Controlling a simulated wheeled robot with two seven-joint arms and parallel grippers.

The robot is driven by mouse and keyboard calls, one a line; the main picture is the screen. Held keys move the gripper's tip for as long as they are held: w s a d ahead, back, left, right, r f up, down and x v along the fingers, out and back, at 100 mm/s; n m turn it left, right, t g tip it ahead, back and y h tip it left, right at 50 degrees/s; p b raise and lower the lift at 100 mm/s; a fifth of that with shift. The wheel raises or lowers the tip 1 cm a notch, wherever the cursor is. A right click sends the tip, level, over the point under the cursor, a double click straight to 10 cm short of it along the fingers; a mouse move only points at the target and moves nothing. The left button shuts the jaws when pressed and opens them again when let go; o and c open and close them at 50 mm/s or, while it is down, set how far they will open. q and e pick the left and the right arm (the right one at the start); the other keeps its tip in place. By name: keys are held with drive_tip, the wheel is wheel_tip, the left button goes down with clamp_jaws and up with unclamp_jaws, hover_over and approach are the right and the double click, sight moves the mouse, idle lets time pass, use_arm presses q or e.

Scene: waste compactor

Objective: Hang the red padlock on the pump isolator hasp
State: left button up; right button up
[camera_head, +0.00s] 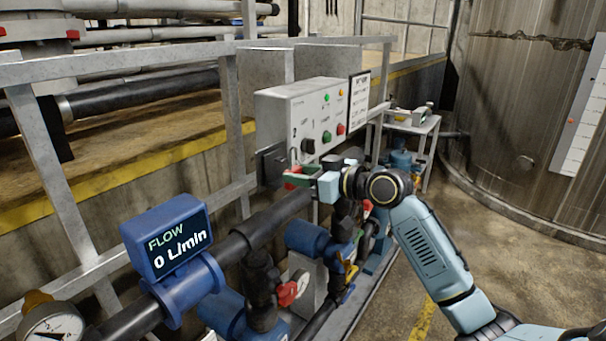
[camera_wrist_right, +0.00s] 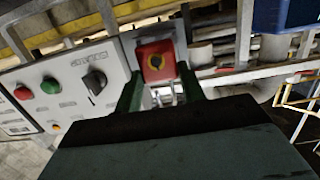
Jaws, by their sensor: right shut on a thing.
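The red padlock (camera_wrist_right: 157,62) shows in the right wrist view as a red block with a yellow disc and dark centre. Its pale metal shackle (camera_wrist_right: 166,96) lies on the near side, between the fingers. My right gripper (camera_wrist_right: 160,90) is shut on it with green fingers. In the head view, my right gripper (camera_head: 302,177) is beside the dark grey isolator box (camera_head: 271,165), left of the control panel; only small red bits of the padlock (camera_head: 290,186) show. The hasp is not clearly visible, and I cannot tell whether the padlock touches it. My left gripper is not in view.
The control panel (camera_head: 318,118) with knob and buttons stands close above the gripper. Below are black pipes, blue pumps (camera_head: 306,238), a red valve handle (camera_head: 288,293) and a blue flow meter (camera_head: 165,240). Grey railing (camera_head: 233,100) runs behind. Open floor lies at right.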

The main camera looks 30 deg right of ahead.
drive_tip(key=shift+r+x, duration=0.15)
drive_tip(key=shift+x, duration=0.9)
drive_tip(key=shift+r+x, duration=0.2)
drive_tip(key=shift+x, duration=0.85)
drive_tip(key=shift+f, duration=0.2)
idle(0.4)
drive_tip(key=o, duration=1)
drive_tip(key=shift+c, duration=0.6)
drive_tip(key=shift+v, duration=3.5)
drive_tip(key=shift+f, duration=0.15)
